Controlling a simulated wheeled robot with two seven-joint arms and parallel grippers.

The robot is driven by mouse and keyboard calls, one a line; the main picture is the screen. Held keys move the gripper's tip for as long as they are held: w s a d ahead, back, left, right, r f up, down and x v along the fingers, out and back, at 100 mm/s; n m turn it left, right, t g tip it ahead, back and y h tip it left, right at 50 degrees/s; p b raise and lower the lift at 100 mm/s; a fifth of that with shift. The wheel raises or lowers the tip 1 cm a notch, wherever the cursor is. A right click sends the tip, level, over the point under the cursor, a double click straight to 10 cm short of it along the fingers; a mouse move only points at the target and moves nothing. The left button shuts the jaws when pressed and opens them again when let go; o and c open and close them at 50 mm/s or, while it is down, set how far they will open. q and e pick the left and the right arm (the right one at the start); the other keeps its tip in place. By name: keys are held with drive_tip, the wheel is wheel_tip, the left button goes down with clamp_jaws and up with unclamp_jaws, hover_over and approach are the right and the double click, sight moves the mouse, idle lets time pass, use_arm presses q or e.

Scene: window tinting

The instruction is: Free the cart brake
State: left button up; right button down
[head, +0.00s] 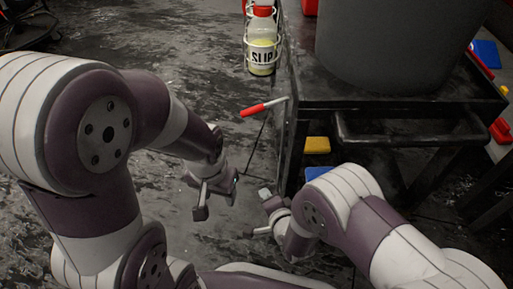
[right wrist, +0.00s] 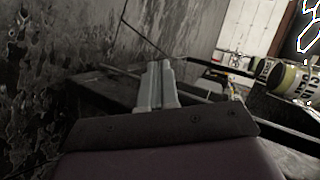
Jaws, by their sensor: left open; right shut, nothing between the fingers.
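The dark cart (head: 400,98) stands at the right of the head view, with a bar handle (head: 410,133) on its near side. A lever with a red grip and a pale end (head: 264,106) sticks out from its left side; I take it for the brake. My left gripper (head: 216,200) is open and empty, below and left of the lever, apart from it. My right gripper (head: 265,195) is shut and empty, below the lever near the cart's front left leg. Its closed fingers show in the right wrist view (right wrist: 157,85).
A large grey bin (head: 385,45) stands on the cart. A bottle labelled SLIP (head: 262,50) sits in a wire holder at the cart's left side. A yellow block (head: 317,145) lies under the cart top. The wet-looking floor (head: 200,60) at left is mostly clear.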

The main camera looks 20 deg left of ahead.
wheel_tip(320, 180, up, 3)
drive_tip(key=a+m+t+y, duration=0.2)
drive_tip(key=m+t+y, duration=0.1)
drive_tip(key=m+t, duration=0.15)
drive_tip(key=m+t+y, duration=0.3)
drive_tip(key=m+t, duration=0.3)
drive_tip(key=m, duration=0.5)
approach(264, 107)
wheel_tip(264, 107, down, 5)
drive_tip(key=s+a, duration=0.1)
drive_tip(key=s, duration=0.2)
use_arm(q)
drive_tip(key=shift+f, duration=0.4)
use_arm(e)
drive_tip(key=shift+w+r+n, duration=0.1)
drive_tip(key=shift+w+n, duration=0.15)
drive_tip(key=shift+w, duration=0.05)
use_arm(q)
drive_tip(key=shift+f+b, duration=0.8)
drive_tip(key=shift+f, duration=0.1)
use_arm(e)
drive_tip(key=x, duration=1)
drive_tip(key=shift+w+f, duration=0.15)
drive_tip(key=shift+f, duration=0.05)
drive_tip(key=shift+a, duration=0.1)
